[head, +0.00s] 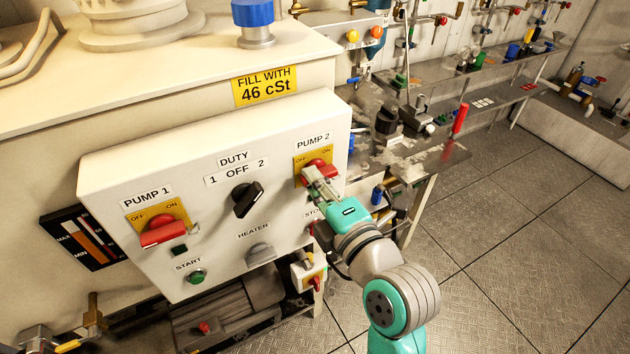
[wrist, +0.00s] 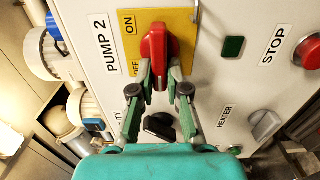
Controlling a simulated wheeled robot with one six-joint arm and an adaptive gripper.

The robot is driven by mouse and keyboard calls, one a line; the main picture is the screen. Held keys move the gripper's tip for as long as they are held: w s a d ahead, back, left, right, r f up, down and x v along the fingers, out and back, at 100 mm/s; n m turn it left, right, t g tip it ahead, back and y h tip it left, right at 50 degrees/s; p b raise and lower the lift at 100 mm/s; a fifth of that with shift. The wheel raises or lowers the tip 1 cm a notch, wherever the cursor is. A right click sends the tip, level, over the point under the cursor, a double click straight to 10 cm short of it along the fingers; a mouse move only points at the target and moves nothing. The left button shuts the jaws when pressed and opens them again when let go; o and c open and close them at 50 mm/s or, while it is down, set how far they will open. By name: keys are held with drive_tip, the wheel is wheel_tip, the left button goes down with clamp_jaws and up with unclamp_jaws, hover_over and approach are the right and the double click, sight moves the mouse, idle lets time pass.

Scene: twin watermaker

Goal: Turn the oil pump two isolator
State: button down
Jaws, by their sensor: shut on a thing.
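The pump 2 isolator is a red handle (head: 322,166) on a yellow OFF/ON plate (head: 300,164), at the upper right of the white control panel. In the wrist view the red handle (wrist: 154,48) stands upright in the picture, lying along the line of the ON and OFF words on the yellow plate (wrist: 183,35). My gripper (head: 315,178) reaches it from the lower right. In the wrist view my gripper (wrist: 160,78) is shut on the lower part of the handle, one finger on each side. The head view hides part of the handle behind my fingers.
The panel also carries the pump 1 isolator (head: 163,232), black duty switch (head: 247,198), grey heater knob (head: 260,252) and green start button (head: 196,276). A red stop button (wrist: 308,52) is in the wrist view. A cluttered bench (head: 440,165) stands behind; the floor (head: 520,240) at right is clear.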

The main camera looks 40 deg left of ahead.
drive_tip(key=shift+f, duration=0.15)
drive_tip(key=c, duration=1.2)
unclamp_jaws()
drive_tip(key=shift+o, duration=0.2)
drive_tip(key=v, duration=1.2)
